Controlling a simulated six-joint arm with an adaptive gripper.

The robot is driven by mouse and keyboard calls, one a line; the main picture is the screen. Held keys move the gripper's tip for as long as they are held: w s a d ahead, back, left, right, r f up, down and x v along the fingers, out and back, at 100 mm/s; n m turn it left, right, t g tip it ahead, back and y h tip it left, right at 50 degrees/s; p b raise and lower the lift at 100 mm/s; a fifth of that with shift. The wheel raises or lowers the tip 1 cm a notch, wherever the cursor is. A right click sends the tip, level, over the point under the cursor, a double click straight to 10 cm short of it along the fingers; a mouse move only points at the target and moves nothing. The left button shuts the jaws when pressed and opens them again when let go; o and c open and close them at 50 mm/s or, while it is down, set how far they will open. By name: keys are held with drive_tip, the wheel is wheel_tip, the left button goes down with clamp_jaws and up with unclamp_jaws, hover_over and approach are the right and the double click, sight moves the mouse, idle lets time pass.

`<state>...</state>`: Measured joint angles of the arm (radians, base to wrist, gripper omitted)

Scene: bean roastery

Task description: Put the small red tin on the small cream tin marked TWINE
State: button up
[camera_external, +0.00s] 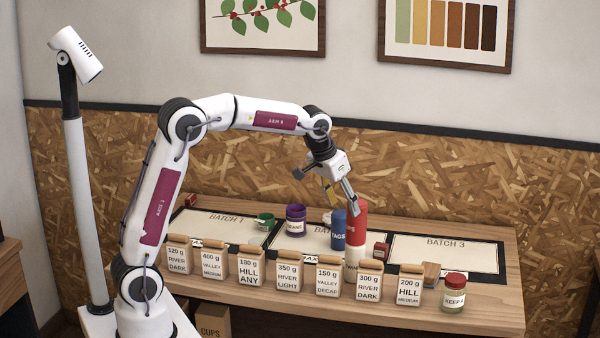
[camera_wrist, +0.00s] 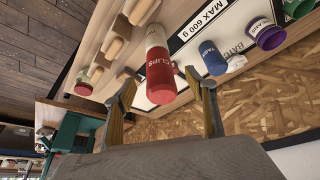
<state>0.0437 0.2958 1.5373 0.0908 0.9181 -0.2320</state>
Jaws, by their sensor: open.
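The small red tin, marked CLIPS (camera_external: 359,224), stands upright on top of the small cream tin (camera_external: 351,254). In the wrist view the red tin (camera_wrist: 161,88) is nearest to me, with the cream tin (camera_wrist: 155,37) directly beyond it and in line. The cream tin's lettering is too faint to read. My gripper (camera_external: 345,203) is open at the top of the red tin. In the wrist view its fingertips (camera_wrist: 160,76) lie on either side of the red tin, with gaps showing at both sides.
A purple tin (camera_external: 296,220) and green tin (camera_external: 264,221) are farther left. Several labelled bags (camera_external: 328,283) line the front. The BATCH 3 mat (camera_external: 450,254) is mostly clear.

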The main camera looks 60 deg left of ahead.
drive_tip(key=s+r, duration=0.4)
drive_tip(key=s, duration=0.5)
drive_tip(key=s+f, duration=0.2)
drive_tip(key=s, duration=1.1)
drive_tip(key=s+f+m+t, duration=0.1)
drive_tip(key=s+f, duration=0.2)
drive_tip(key=s, duration=1.1)
drive_tip(key=shift+s+a+f+m+h, duration=0.15)
drive_tip(key=shift+s+a+m+h, duration=0.1)
drive_tip(key=shift+a+m+h, duration=0.1)
